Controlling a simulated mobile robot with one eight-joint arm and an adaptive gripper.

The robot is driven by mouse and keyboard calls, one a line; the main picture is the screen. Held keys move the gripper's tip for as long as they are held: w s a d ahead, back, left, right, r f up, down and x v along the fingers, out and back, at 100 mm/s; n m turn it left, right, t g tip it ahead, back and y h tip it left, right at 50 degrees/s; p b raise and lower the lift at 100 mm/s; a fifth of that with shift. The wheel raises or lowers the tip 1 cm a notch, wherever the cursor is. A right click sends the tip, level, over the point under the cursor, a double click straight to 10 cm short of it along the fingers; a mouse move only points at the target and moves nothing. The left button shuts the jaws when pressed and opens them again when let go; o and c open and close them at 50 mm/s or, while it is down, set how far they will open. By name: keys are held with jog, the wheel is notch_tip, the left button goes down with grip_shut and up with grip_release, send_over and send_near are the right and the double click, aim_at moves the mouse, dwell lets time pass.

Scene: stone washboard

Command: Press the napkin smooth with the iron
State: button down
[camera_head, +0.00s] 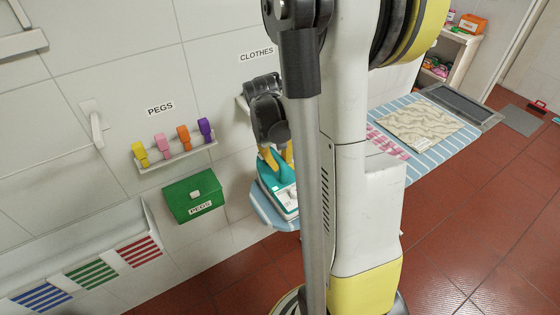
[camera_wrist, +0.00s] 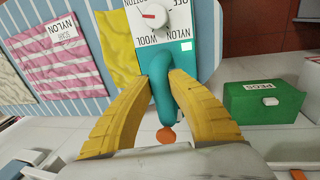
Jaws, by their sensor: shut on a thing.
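The teal iron (camera_head: 283,184) is over the near end of the blue striped ironing board (camera_head: 262,212). My gripper (camera_head: 277,160) is shut on its teal handle (camera_wrist: 168,90), one yellow finger on each side. The iron's white dial plate, with a red pointer (camera_wrist: 153,16), shows NYLON and WOOL. A wavy beige cloth (camera_head: 418,122) lies further along the board.
A grey tray (camera_head: 458,103) is at the board's far end. A green PEGS box (camera_head: 193,197) and a shelf of coloured pegs (camera_head: 178,150) are on the wall to the left. My arm and column hide the board's middle. The red tiled floor (camera_head: 480,230) is open at right.

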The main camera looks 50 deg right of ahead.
jog(key=shift+r, duration=0.2)
jog(key=shift+r+p, duration=1.85)
jog(key=shift+r, duration=0.55)
